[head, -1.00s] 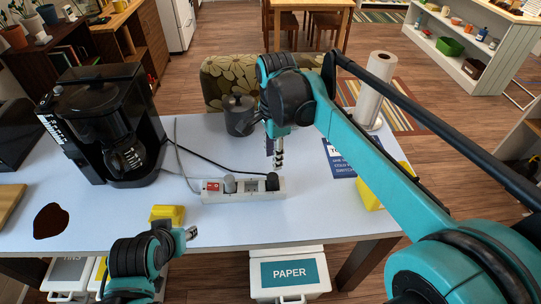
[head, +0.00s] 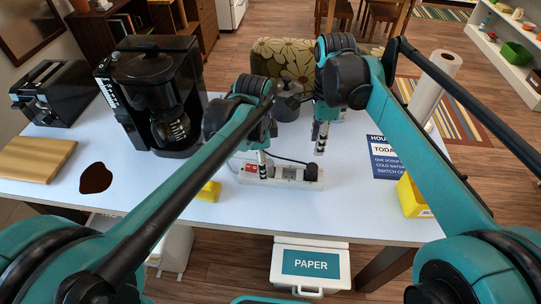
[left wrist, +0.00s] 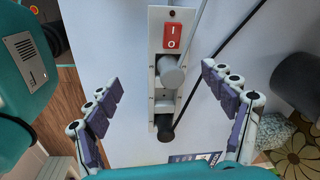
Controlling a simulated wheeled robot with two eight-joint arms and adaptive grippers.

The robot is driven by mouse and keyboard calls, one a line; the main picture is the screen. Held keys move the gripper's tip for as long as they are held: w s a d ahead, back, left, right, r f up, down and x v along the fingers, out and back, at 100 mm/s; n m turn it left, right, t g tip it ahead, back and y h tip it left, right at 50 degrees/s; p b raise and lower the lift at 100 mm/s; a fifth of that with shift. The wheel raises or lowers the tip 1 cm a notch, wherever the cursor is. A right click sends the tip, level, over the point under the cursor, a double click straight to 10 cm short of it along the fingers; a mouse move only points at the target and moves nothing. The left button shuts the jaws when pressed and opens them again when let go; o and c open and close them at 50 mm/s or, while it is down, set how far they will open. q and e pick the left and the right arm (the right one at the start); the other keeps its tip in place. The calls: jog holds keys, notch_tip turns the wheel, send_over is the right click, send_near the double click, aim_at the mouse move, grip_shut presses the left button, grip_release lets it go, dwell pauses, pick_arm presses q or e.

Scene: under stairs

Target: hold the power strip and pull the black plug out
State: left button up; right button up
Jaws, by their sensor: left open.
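The white power strip (head: 288,183) lies on the table with a red switch (left wrist: 172,36) at its left end. The black plug (head: 312,172) sits in its right end, and its black cord runs off behind. In the left wrist view the black plug (left wrist: 165,130) is near the bottom and a grey plug (left wrist: 170,74) sits mid-strip. My left gripper (head: 263,168) is over the strip's left part. In the left wrist view its open fingers (left wrist: 160,77) are on either side of the strip, apart from it. My right gripper (head: 320,149) hangs just above and behind the black plug; its finger gap is unclear.
A coffee maker (head: 150,88) and a grey canister (head: 287,104) stand behind the strip. A blue sign (head: 382,158) and yellow block (head: 412,197) are on the right; another yellow block (head: 208,191) is near my left arm.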

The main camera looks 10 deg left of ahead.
aim_at(270, 172)
pick_arm(q)
jog(key=shift+w+d+f+m+g, duration=0.2)
jog(key=shift+w+d+f+m, duration=0.05)
jog(key=shift+w+d+m, duration=0.25)
jog(key=shift+w+d+f+m+g, duration=0.25)
jog(key=shift+w+d+m, duration=0.15)
jog(key=shift+m, duration=0.2)
jog(key=shift+w+d+f+m, duration=0.25)
jog(key=shift+d+f+m, duration=0.05)
jog(key=shift+m, duration=0.1)
notch_tip(270, 172, down, 8)
jog(key=shift+r, duration=0.2)
grip_shut()
dwell(0.4)
pick_arm(e)
jog(key=o, duration=0.4)
jog(key=shift+o, duration=0.4)
jog(key=shift+d+r+n, duration=0.1)
jog(key=shift+d+n, duration=0.1)
jog(key=shift+n, duration=0.8)
notch_tip(270, 172, down, 12)
jog(key=shift+r, duration=0.1)
